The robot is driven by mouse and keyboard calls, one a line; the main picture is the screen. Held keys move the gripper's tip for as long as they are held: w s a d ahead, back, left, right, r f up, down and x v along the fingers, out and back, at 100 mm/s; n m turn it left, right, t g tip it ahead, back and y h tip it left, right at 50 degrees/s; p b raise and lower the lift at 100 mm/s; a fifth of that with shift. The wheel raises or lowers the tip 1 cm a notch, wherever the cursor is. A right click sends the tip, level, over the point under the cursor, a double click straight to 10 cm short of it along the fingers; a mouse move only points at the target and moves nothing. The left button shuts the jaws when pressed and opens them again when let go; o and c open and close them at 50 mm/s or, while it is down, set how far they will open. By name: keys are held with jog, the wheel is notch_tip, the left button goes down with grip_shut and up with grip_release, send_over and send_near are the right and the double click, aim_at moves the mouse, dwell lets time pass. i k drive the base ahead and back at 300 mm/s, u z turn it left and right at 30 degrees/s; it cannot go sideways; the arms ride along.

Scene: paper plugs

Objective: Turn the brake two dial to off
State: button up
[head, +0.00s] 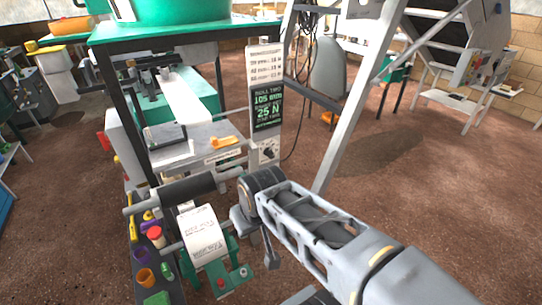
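The brake two dial appears to be the small dark knob (269,152) low on a tall white panel (256,144). I cannot read which mark its pointer is on. A dark display (266,106) above it shows green text, with "ROLL TWO", "105 mm" and "25 N" readable. My arm reaches in from the lower right. My gripper (256,240) is below the dial in the picture, apart from it, beside a white printed roll. The wrist partly hides the gripper, so I cannot tell how far its fingers are open. Nothing is seen held in it.
The white roll (203,236) sits on a green stand (226,279) left of my gripper. A dark roller (188,190) lies behind it. A dark tray (150,262) holds coloured small items. A grey slanted post (352,105) stands right of the panel. Brown floor is open at right.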

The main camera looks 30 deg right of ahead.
aim_at(271, 155)
jog(key=k, duration=0.55)
jog(key=z, duration=0.8)
jog(key=i, duration=1.1)
jog(key=u, duration=0.6)
